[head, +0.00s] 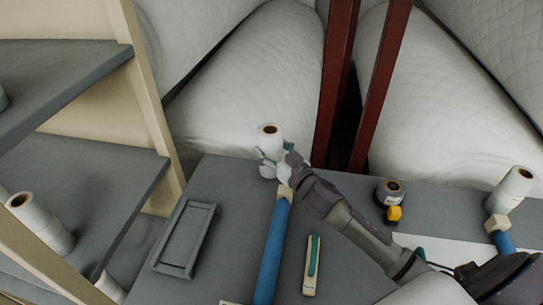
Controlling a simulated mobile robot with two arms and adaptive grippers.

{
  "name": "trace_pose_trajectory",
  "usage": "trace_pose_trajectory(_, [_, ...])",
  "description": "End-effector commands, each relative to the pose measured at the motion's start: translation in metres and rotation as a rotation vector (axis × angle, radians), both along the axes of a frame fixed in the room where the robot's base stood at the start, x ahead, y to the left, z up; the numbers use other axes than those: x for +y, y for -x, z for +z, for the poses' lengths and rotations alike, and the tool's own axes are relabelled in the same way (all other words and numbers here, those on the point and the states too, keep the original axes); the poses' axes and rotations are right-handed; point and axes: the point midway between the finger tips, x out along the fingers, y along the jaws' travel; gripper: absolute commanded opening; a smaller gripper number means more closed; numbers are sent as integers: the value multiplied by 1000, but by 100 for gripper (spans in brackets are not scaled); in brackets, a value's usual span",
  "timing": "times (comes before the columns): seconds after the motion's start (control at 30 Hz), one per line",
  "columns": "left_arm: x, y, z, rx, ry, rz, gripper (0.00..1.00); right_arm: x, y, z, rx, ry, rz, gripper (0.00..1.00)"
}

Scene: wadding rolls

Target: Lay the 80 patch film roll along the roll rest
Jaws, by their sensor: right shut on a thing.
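A white roll (269,137) with a brown core is upright at the far edge of the grey table. My right gripper (270,163) is shut on it around its lower part, with the arm reaching in from the lower right. No 80 mark is readable on it. A shallow grey rectangular tray with a raised rim (161,257), which looks like the roll rest, lies empty on the table, nearer and to the left of the held roll. Another white roll (511,190) stands at the right. My left gripper is out of view.
A blue bar (272,250) and a beige-and-green tool (312,265) lie right of the tray. A dark roll (390,190) and a yellow item (394,214) are near the far edge. Shelves (95,190) holding white rolls (38,222) stand left. Dark red posts (335,85) rise behind.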

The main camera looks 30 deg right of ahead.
Motion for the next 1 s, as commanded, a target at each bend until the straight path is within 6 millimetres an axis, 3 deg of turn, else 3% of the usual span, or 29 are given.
trace_pose_trajectory(0.1, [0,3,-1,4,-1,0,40,0,1,-20,4,-5,-2,16])
trace_pose_trajectory(0.2, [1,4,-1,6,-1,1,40,0,1,-28,1,-2,-1,16])
trace_pose_trajectory(0.6, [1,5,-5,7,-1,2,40,0,1,-33,0,-1,0,16])
trace_pose_trajectory(0.63, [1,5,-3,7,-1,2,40,0,1,-33,3,-1,0,74])
trace_pose_trajectory(0.77, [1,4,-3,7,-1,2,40,0,1,-33,3,-1,0,94])
trace_pose_trajectory(1.0, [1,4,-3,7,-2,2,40,0,1,-33,3,-1,0,94])
